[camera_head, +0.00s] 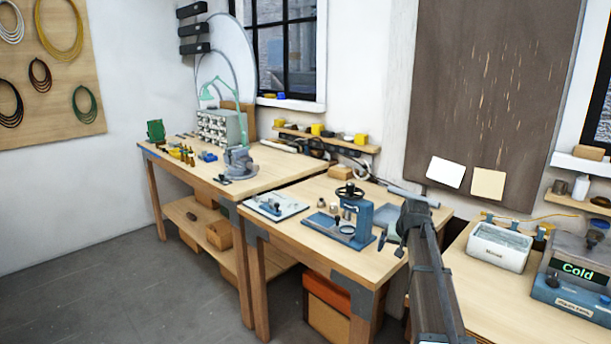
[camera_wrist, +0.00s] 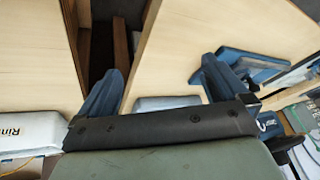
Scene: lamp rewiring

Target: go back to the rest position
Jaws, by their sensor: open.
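My gripper (camera_wrist: 162,70) is open and empty. In the wrist view its two blue fingers stand wide apart, with bare wood of the middle bench (camera_wrist: 215,25) and the dark gap beside it showing past them. Nothing is between the fingers. In the head view my arm rises from the bottom, right of centre, and ends over the right part of the middle bench (camera_head: 310,235), to the right of the blue press (camera_head: 350,222). The press base (camera_wrist: 255,68) lies near the right finger in the wrist view; I cannot tell the distance.
A white tub (camera_head: 499,247) and a blue unit reading "Cold" (camera_head: 575,275) stand on the right bench; the tub also shows in the wrist view (camera_wrist: 30,132). A board with small parts (camera_head: 274,207) lies left of the press. A vise (camera_head: 238,162) stands on the far bench.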

